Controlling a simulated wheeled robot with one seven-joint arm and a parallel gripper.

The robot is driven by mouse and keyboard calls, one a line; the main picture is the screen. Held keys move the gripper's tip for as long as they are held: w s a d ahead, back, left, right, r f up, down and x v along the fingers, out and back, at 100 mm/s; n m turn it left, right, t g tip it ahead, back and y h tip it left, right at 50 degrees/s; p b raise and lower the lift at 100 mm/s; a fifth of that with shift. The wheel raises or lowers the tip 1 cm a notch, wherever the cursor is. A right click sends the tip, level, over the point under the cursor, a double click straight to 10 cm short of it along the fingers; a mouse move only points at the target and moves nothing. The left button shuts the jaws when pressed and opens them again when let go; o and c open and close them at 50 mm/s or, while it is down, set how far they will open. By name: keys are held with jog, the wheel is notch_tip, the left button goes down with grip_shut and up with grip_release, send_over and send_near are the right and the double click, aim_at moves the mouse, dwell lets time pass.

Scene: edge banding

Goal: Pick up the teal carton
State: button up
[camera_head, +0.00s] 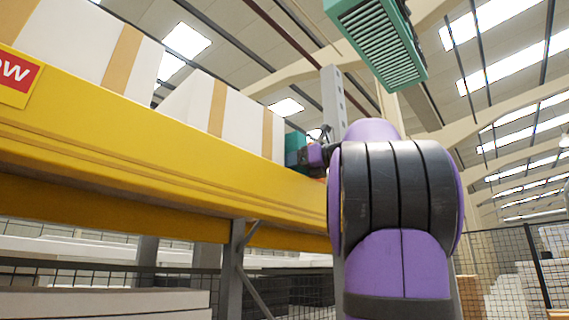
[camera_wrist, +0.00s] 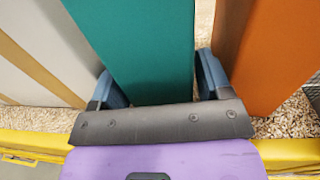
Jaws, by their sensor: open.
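The teal carton (camera_wrist: 140,45) stands on the shelf in the wrist view, between the two blue fingers of my gripper (camera_wrist: 158,78). The fingers are open, one along each side of the carton, with the dark palm bar close to its near face. I cannot tell whether either finger touches it. In the head view a small part of the teal carton (camera_head: 293,146) shows past the white cartons, with my gripper (camera_head: 310,156) at it. My arm hides the rest.
White cartons with tan bands (camera_head: 188,100) stand to the left on the yellow shelf beam (camera_head: 150,155). An orange-brown carton (camera_wrist: 275,50) stands just right of the right finger. A grey rack post (camera_head: 333,95) rises behind my arm. A teal slatted unit (camera_head: 380,40) hangs overhead.

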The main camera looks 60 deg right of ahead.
jog(key=shift+w, duration=0.55)
jog(key=c, duration=0.9)
jog(key=shift+o, duration=0.2)
jog(key=shift+r, duration=0.1)
